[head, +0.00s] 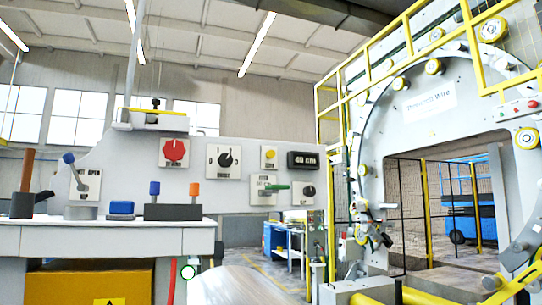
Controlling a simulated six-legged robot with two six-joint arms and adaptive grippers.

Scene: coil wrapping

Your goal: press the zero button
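A light grey control panel stands at the left centre in the head view. A yellow push button (270,153) sits on a small white plate near the panel's upper middle. The short label under it is too small to read surely, so I cannot confirm that it is the zero button. A dark display (303,160) with white characters, apparently starting with 40, is just right of it. Neither of my grippers is in view, and nothing covers the button.
A large ring machine (431,118) with yellow rails fills the right.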

